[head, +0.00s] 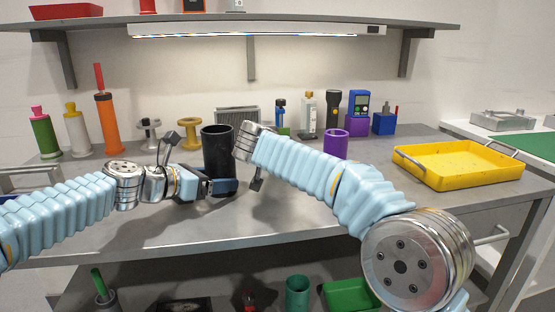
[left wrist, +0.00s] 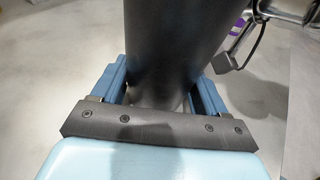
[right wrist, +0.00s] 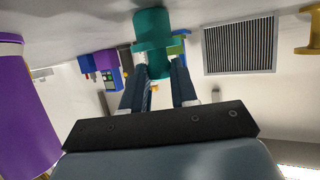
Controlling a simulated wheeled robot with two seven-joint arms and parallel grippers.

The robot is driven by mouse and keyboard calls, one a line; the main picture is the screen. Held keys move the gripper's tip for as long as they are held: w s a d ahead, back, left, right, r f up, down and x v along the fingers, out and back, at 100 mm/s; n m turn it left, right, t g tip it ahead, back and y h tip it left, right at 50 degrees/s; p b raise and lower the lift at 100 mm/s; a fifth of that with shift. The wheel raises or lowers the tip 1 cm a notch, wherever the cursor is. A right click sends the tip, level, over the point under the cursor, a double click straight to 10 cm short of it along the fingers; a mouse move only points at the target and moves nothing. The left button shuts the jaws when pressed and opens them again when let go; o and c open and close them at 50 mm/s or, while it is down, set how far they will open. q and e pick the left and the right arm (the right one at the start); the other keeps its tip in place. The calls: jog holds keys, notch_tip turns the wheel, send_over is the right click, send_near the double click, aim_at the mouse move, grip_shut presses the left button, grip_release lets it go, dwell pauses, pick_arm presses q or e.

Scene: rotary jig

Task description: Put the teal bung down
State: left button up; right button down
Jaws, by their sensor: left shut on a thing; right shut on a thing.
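The teal bung (right wrist: 151,32) shows in the right wrist view, at the top middle, with a wider collar near the fingers. My right gripper (right wrist: 160,78) is shut on it. That view looks inverted, with the worktop along its top edge; I cannot tell whether the bung touches the worktop. In the head view my right arm hides the bung and the right gripper. My left gripper (head: 216,187) is shut on the black cylinder (head: 217,150), which stands upright on the worktop. In the left wrist view the black cylinder (left wrist: 172,45) sits between both fingers.
The grey worktop (head: 300,213) has bare room in front. Spools (head: 191,133), coloured bottles (head: 106,120), a torch (head: 333,110) and a vented box (head: 237,116) line the back.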

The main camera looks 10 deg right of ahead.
jog(key=shift+r, duration=0.15)
notch_tip(320, 180, up, 10)
dwell(0.5)
dwell(0.4)
jog(key=f+n+y, duration=0.1)
jog(key=f, duration=0.2)
jog(key=f+n+y, duration=0.2)
jog(key=f, duration=0.1)
jog(key=f+n+t+y, duration=0.1)
jog(key=f+y, duration=0.1)
jog(key=f, duration=0.2)
jog(key=shift+s+d+n, duration=0.1)
jog(key=shift+d+n, duration=0.2)
jog(key=shift+d, duration=0.1)
jog(key=c, duration=0.9)
grip_release()
jog(key=shift+f, duration=0.15)
